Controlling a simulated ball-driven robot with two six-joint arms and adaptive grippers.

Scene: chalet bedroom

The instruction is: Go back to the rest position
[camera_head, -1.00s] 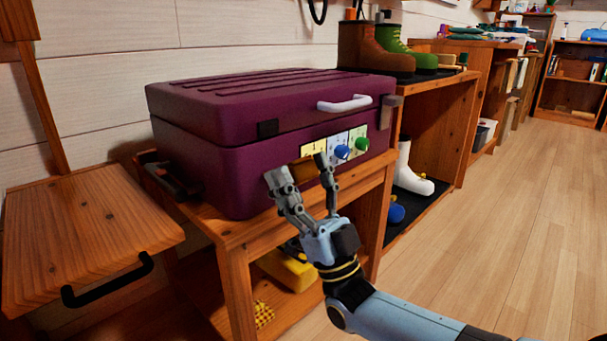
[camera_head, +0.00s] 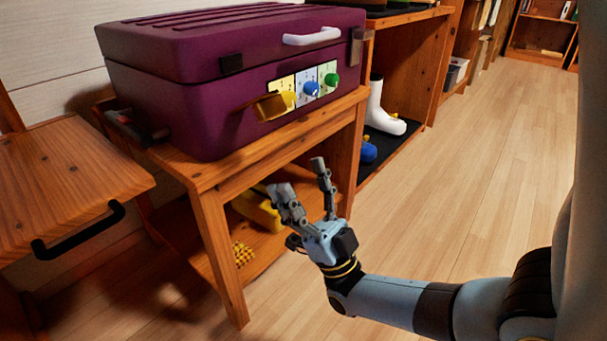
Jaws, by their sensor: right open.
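My right gripper (camera_head: 300,182) is open and empty. It hangs in front of the wooden stand, below and apart from the purple suitcase (camera_head: 190,120). My right arm comes in from the lower right. The closed suitcase lies on the stand's top (camera_head: 215,172) and has a white handle (camera_head: 312,37). Its front carries a panel with a yellow-brown knob (camera_head: 272,106), a blue knob (camera_head: 311,89) and a green knob (camera_head: 331,80). My left gripper is not in view.
A yellow object (camera_head: 258,208) and a yellow checkered item (camera_head: 243,254) sit on the stand's lower shelf. A wooden surface with a black handle (camera_head: 78,232) stands at left. A white boot (camera_head: 383,112) and a blue object (camera_head: 367,152) are in the neighbouring shelf. The floor at right is clear.

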